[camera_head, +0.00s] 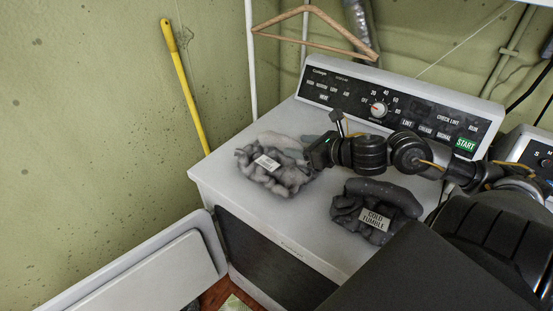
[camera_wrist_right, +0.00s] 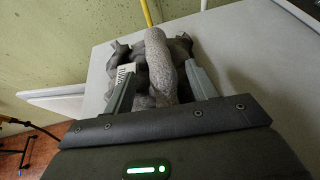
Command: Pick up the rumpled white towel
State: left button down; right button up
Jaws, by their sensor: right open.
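No plainly white towel shows; the lighter of two rumpled cloths is a grey bundle (camera_head: 275,172) with a small white tag, on the dryer top's left part. Its paler rolled part lies at the back. In the right wrist view the bundle (camera_wrist_right: 159,62) shows a speckled grey roll and darker folds between and beyond the fingers. My right gripper (camera_head: 318,152) is at the bundle's right side, jaws open, fingers either side of the roll (camera_wrist_right: 161,82). Contact cannot be told. A darker grey bundle (camera_head: 372,195) tagged "COLD TUMBLE" lies to the right. My left gripper is out of view.
The white dryer (camera_head: 235,180) has a raised black control panel (camera_head: 390,107) along its back. A yellow pole (camera_head: 186,85) leans on the green wall at left. A wooden hanger (camera_head: 312,30) hangs above. The open white door (camera_head: 150,275) sticks out at lower left.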

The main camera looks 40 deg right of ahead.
aim_at(289, 144)
jog(key=p+x, duration=0.1)
jog(key=x, duration=0.2)
jog(key=shift+w+a, duration=0.15)
jog(key=shift+w, duration=0.2)
jog(key=shift+w+a+f, duration=0.1)
jog(key=shift+w+f, duration=0.1)
jog(key=shift+w, duration=0.15)
grip_shut()
